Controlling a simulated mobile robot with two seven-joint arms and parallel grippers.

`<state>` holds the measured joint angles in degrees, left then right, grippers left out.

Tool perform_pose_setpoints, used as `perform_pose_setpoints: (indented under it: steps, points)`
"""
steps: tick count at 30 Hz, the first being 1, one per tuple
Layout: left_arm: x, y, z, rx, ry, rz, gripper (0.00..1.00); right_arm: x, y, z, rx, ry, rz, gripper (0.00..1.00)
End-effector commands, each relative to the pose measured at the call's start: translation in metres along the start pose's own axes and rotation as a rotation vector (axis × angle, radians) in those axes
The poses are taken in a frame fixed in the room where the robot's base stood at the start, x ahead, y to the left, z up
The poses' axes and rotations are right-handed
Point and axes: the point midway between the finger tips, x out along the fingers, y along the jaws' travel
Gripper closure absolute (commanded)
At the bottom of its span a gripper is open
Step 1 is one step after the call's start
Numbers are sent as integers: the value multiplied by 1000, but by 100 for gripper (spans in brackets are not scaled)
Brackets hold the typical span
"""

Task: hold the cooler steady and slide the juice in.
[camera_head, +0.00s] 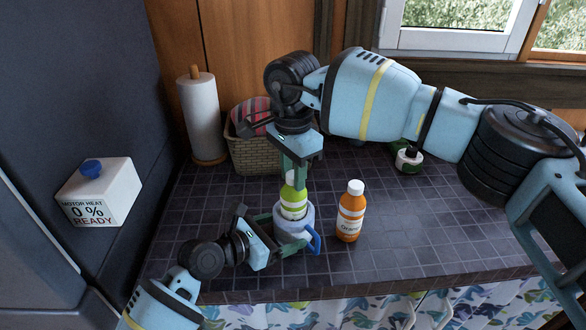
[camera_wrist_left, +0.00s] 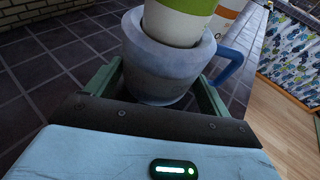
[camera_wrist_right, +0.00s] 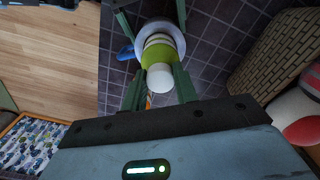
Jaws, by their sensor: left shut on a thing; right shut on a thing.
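The cooler (camera_head: 291,226) is a grey-blue cup with a blue handle, upright on the dark tiled counter. My left gripper (camera_head: 283,246) is shut around its body, which also shows between the fingers in the left wrist view (camera_wrist_left: 160,75). The juice, a green-and-white bottle (camera_head: 293,203), stands upright with its lower part inside the cooler's mouth; its base is hidden. My right gripper (camera_head: 294,182) is shut on the bottle's upper part from above. The right wrist view shows its white cap (camera_wrist_right: 160,77) between the fingers, with the cooler's rim (camera_wrist_right: 178,34) beyond.
An orange bottle (camera_head: 351,212) with a white cap stands just right of the cooler. A wicker basket (camera_head: 252,157) and paper towel roll (camera_head: 201,118) are behind. A dark green bottle (camera_head: 409,160) is at back right. The counter at right front is clear.

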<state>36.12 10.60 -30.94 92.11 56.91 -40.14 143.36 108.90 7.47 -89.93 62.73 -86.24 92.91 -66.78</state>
Motion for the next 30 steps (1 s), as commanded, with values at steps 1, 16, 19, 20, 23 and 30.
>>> perform_pose_setpoints:
  steps: [1, 16, 19, 20, 23, 30]
  points:
    - [0, 0, 2, 1, -4, 1, 31, 0, 0, 0, 0, 1, -1, 100]
    - [0, 0, 2, 1, -4, 1, 31, 12, 0, 0, 0, 0, -1, 100]
    - [0, 0, 2, 1, -4, 1, 31, 14, 0, 0, 0, -1, -1, 100]
    - [0, 0, 2, 1, -4, 1, 31, 15, 0, 0, 0, -1, -1, 100]
    - [0, 0, 2, 1, -4, 1, 31, 15, 0, 0, 0, 0, -2, 66]
    - [0, 0, 3, 2, -5, 1, 31, 15, 0, 0, 0, 0, -1, 45]
